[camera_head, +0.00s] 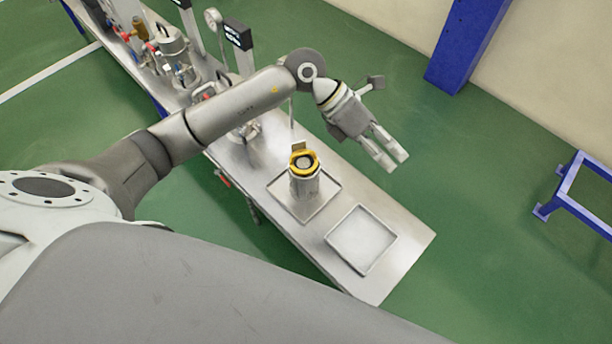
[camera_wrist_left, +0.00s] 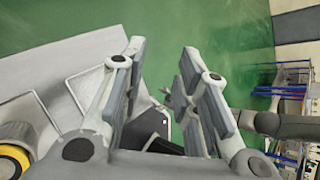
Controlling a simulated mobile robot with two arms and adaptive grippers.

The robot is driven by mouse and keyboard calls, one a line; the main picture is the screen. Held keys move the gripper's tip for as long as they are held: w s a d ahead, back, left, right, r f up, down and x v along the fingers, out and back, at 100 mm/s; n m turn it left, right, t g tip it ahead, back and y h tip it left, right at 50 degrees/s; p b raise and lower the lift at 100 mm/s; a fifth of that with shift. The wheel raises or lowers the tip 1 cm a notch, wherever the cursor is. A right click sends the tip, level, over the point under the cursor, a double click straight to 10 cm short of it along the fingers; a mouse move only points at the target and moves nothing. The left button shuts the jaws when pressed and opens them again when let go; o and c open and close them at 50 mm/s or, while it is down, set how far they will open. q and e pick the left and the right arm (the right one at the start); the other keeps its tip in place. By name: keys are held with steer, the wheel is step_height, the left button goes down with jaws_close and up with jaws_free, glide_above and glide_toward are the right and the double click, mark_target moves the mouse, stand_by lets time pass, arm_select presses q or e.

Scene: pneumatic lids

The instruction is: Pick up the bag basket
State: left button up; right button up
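The bag basket, which I take to be the upright metal cylinder with a yellow ring on top (camera_head: 304,178), stands on a shallow square tray (camera_head: 325,190) on the steel table. Its yellow ring (camera_wrist_left: 14,160) shows at the lower left of the left wrist view, cut off by the frame edge. My left gripper (camera_head: 396,162) is open and empty, to the right of the cylinder and apart from it, near the table's far long edge. Its two spread fingers (camera_wrist_left: 162,62) also show in the left wrist view. I cannot make out my right gripper.
A second, empty square tray (camera_head: 362,240) lies near the table's right end. Metal vessels (camera_head: 172,45) and gauges crowd the table's upper left. A blue pillar (camera_head: 467,45) and a blue frame (camera_head: 570,190) stand beyond, with clear green floor between.

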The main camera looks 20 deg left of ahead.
arm_select(q)
steer(key=w+a+f+y, duration=0.15)
steer(key=a+y, duration=0.35)
steer(key=a, duration=0.5)
steer(key=w+a+f+y, duration=0.1)
steer(key=w+a+y, duration=0.3)
steer(key=a, duration=0.6)
steer(key=shift+y, duration=0.6)
steer(key=f, duration=0.2)
steer(key=s+f, duration=0.1)
steer(key=f, duration=0.2)
steer(key=shift+s+a+f, duration=0.1)
steer(key=shift+s+f, duration=0.05)
steer(key=f, duration=0.2)
steer(key=a+f+p, duration=0.1)
steer(key=f, duration=0.1)
steer(key=shift+s+f, duration=0.1)
steer(key=shift+f, duration=0.5)
jaws_close()
steer(key=shift+r, duration=0.1)
